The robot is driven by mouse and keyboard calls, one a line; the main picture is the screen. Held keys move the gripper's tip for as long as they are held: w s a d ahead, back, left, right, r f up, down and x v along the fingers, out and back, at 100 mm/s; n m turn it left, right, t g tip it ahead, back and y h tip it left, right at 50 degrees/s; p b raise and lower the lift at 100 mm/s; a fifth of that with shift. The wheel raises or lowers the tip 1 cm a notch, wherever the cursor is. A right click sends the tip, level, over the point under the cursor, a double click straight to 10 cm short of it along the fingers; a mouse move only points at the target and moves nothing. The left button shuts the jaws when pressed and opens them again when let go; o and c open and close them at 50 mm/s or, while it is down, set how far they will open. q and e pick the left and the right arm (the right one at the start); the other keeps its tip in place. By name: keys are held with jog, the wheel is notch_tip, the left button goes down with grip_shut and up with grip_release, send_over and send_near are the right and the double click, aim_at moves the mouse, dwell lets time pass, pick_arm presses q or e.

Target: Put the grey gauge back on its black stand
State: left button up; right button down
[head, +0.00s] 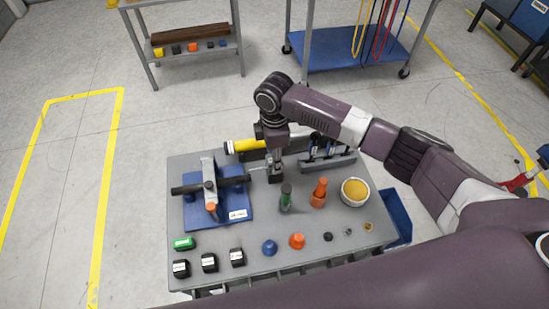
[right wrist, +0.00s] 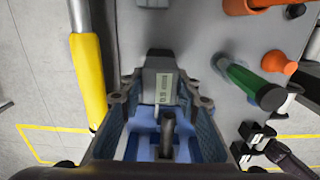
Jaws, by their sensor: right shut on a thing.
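My right gripper (head: 275,172) points down over the back middle of the grey table. Its two fingers, seen in the right wrist view (right wrist: 160,100), are shut on the grey gauge (right wrist: 163,85), a small grey body with a pale display and a dark top end. In the head view the gauge is mostly hidden by the gripper. I cannot pick out its black stand for certain; a dark rack with several uprights (head: 325,148) stands to the right of the gripper. My left gripper is not in view.
A yellow cylinder (head: 243,145) lies left of the gripper. A green bottle (head: 286,198) and an orange bottle (head: 319,193) stand close in front. A blue fixture (head: 238,208) carries a black bar. A bowl (head: 355,191) is at right; small parts line the front.

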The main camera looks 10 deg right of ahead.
jog(key=shift+r, duration=0.1)
jog(key=c, duration=1.4)
grip_release()
jog(key=shift+s, duration=0.1)
notch_tip(320, 180, up, 7)
jog(key=p, duration=0.7)
jog(key=shift+p, duration=0.3)
